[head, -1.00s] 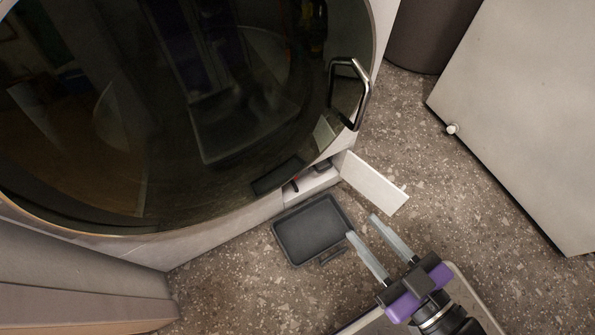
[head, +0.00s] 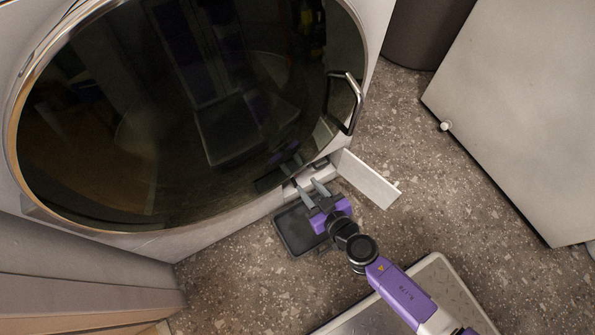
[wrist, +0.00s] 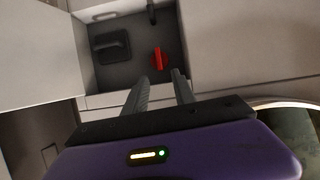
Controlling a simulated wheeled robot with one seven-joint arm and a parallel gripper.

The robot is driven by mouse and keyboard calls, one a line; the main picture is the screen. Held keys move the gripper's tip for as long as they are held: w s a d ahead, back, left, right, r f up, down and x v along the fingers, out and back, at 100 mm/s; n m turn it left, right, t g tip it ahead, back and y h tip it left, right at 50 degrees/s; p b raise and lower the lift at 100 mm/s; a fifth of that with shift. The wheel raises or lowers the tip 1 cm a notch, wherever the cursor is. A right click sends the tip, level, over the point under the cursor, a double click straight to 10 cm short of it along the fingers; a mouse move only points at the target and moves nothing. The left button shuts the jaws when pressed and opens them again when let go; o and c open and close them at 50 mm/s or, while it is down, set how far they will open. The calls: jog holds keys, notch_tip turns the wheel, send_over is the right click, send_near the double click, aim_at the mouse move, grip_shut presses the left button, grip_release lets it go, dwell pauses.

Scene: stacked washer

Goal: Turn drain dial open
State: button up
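The red drain dial (wrist: 159,60) shows in the wrist view inside a small recess low in the washer's front. Its raised grip bar stands roughly upright in that view. In the head view the dial is hidden by my gripper (head: 315,190). My gripper points into the open recess. In the wrist view my gripper (wrist: 164,82) has its two fingers apart with nothing between them. The fingertips lie just short of the dial in the picture, one to either side below it; I cannot tell whether they touch it.
The recess flap (head: 368,179) hangs open to the right. A dark tray (head: 292,232) lies on the floor below. A dark handled cap (wrist: 110,45) sits beside the dial. The washer door (head: 180,120) with its handle (head: 345,103) is above. A white panel (head: 520,110) stands at right.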

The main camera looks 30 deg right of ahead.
jog(key=b+x, duration=0.1)
jog(key=x, duration=0.6)
jog(key=shift+w+m, duration=0.3)
jog(key=shift+w, duration=0.1)
jog(key=shift+f, duration=0.1)
jog(key=shift+c, duration=0.4)
grip_shut()
